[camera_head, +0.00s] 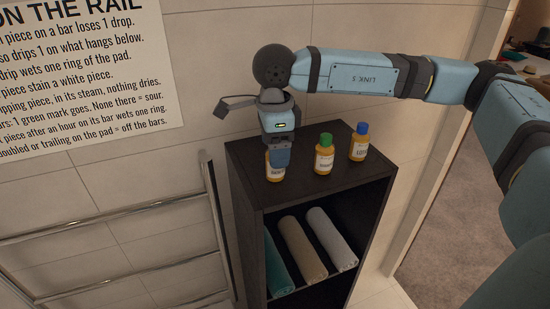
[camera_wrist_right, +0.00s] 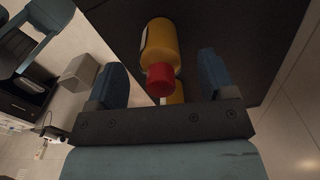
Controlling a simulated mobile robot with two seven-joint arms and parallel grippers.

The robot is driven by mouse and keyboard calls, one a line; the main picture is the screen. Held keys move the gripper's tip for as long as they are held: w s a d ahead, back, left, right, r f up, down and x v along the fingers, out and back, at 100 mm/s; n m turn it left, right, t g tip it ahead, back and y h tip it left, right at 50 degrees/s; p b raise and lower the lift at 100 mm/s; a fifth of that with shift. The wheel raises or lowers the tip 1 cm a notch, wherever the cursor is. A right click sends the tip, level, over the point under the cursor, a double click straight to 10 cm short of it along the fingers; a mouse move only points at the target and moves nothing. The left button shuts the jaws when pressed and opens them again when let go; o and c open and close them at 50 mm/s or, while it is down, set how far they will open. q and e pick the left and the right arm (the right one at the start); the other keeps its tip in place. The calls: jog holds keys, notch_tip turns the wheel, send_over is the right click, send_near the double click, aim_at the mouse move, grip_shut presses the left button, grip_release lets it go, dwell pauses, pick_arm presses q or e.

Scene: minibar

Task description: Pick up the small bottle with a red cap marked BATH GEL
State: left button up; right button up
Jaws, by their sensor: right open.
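In the head view my right gripper (camera_head: 281,156) points down over the left end of the dark shelf unit's top. A small yellow bottle (camera_head: 275,173) stands there, its upper part hidden by the gripper; its label is too small to read. In the right wrist view a yellow bottle (camera_wrist_right: 163,43) with a red cap (camera_wrist_right: 160,78) lies between the two blue fingers of the open gripper (camera_wrist_right: 162,78), with gaps on both sides. Its label is turned to the left edge and cannot be read. My left gripper is not in view.
A green-capped bottle (camera_head: 324,154) and a blue-capped bottle (camera_head: 359,143) stand to the right on the dark shelf unit (camera_head: 345,184). Rolled towels (camera_head: 302,247) lie on the shelf below. A metal towel rack (camera_head: 120,218) stands at left. Bare top lies right of the bottles.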

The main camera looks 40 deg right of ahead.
aim_at(273, 176)
jog(key=shift+f, duration=1.25)
jog(key=c, duration=1)
jog(key=shift+r, duration=0.1)
